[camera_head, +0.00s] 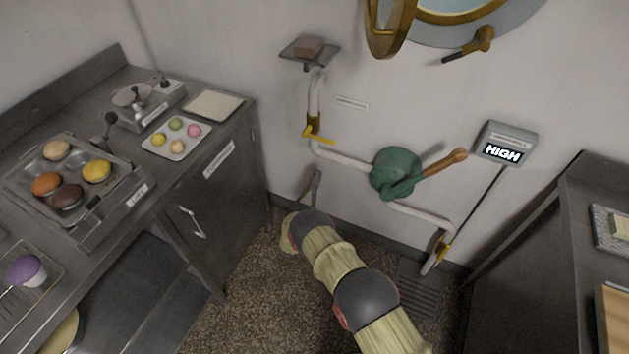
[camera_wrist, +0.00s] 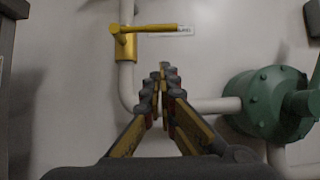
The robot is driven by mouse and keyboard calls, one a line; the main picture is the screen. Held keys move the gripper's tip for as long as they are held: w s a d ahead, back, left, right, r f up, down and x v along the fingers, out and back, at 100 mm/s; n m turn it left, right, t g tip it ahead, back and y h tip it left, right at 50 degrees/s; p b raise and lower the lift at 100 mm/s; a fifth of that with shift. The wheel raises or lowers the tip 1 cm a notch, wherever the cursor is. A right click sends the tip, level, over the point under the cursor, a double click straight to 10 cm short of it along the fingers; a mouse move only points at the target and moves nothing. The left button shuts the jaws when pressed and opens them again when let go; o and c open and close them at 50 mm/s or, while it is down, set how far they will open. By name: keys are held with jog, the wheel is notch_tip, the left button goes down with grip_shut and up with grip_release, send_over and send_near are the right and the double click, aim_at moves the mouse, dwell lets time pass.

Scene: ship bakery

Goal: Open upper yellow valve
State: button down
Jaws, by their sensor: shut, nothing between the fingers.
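The upper yellow valve (camera_head: 313,125) sits on the white pipe on the back wall, below a small shelf. In the wrist view its yellow body (camera_wrist: 125,44) is at the upper left, and its lever handle (camera_wrist: 152,28) points right, across the pipe. My gripper (camera_head: 317,174) is below the valve in the head view, partly hidden behind my arm. In the wrist view my gripper (camera_wrist: 163,70) has its fingertips together, empty, below and right of the handle and apart from it.
A green pump (camera_head: 396,172) with a wooden-handled lever (camera_head: 440,164) is right of the valve. A lower yellow valve (camera_head: 443,247) is near the floor. Steel counters (camera_head: 235,125) stand left and right.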

jog(key=w+d+r+b, duration=0.2)
jog(key=w+r, duration=0.3)
jog(key=r, duration=0.2)
jog(key=shift+w, duration=0.25)
jog(key=shift+r, duration=0.2)
jog(key=shift+d+r+n+y, duration=0.1)
jog(key=shift+r+n+y, duration=0.1)
jog(key=shift+n+y, duration=0.45)
